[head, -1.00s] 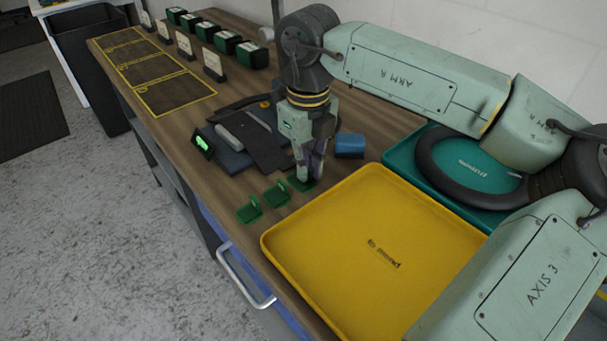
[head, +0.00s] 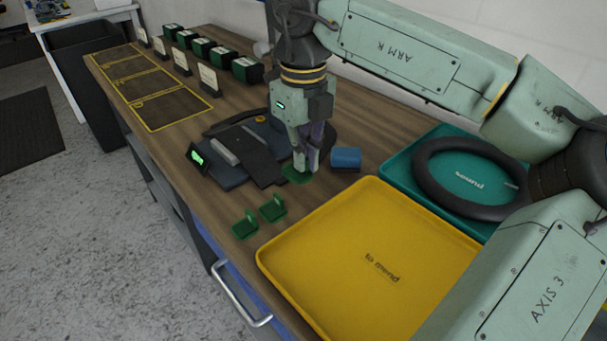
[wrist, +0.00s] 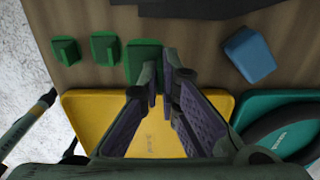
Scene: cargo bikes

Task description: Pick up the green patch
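A green patch (head: 298,175) is a flat green piece, held at my gripper's fingertips. My gripper (head: 305,168) points down over the bench, with its fingers close together on the patch. The patch appears a little above the bench top. In the wrist view the patch (wrist: 143,62) sits at the left of the fingertips (wrist: 162,72) and looks larger than two similar green pieces. Its gripped part is mostly hidden by the fingers. The two other green pieces, (head: 245,225) and (head: 273,208), stand on the bench with upright tabs.
A yellow tray (head: 350,300) lies in front, and a teal tray (head: 400,165) with a black ring (head: 425,185) is at right. A blue block (head: 346,158) is right of my gripper. Dark flat pieces (head: 262,155) lie behind left. Black-green boxes line the back.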

